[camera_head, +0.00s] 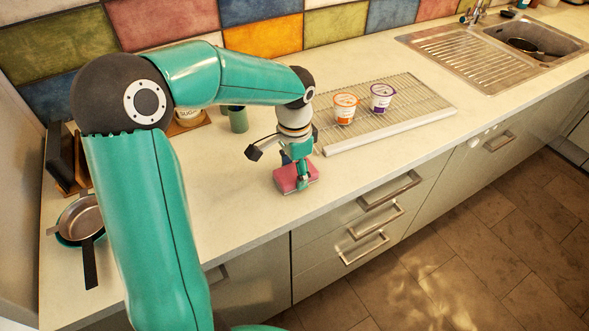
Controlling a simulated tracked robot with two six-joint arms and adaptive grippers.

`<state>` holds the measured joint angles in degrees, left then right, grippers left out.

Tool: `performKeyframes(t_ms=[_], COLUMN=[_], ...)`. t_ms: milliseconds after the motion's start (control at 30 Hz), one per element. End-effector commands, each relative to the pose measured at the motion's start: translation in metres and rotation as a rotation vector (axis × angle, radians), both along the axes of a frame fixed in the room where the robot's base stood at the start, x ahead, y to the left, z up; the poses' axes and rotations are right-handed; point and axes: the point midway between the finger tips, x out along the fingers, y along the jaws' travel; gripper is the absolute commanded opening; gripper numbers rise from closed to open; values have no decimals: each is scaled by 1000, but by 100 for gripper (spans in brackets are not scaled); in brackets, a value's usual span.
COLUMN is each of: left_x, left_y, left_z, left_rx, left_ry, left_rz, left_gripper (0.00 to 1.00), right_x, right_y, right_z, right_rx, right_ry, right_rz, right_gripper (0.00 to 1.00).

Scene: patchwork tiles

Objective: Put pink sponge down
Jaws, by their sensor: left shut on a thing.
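The pink sponge (286,181) is at the worktop in the middle of the view, close to the counter's front edge. My left gripper (302,183) points down over it and is shut on it. The gripper hides part of the sponge's top. The sponge is on or just above the worktop (230,200); I cannot tell whether it touches. My right gripper is not in view.
A wire rack (410,104) right of the gripper holds an orange-marked cup (345,108) and a purple-marked cup (381,98). A green cup (238,119) stands behind. Pans (82,218) lie at left. A sink (530,45) is far right. Worktop left of the sponge is clear.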

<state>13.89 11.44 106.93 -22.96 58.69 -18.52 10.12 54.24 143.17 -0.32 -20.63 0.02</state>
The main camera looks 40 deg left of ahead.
Motion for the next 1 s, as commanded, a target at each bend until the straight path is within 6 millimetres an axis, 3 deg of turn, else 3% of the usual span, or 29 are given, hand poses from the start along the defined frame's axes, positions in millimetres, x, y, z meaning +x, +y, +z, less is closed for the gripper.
performKeyframes(t_ms=[133, 167, 300, 733, 1000], left_x=[0, 0, 0, 1, 1], left_y=[0, 0, 0, 0, 0], left_z=[-4, -2, -2, 5, 49], left_rx=[0, 0, 0, 0, 1], left_ry=[0, 0, 0, -2, -6], left_rz=[0, 0, 0, 1, 0], left_gripper=[43, 66, 86, 86, 86], right_x=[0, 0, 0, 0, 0], right_y=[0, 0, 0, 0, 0], right_z=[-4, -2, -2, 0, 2], right_rx=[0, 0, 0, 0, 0], right_ry=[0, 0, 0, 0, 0], right_rz=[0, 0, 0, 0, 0], right_gripper=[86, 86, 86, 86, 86])
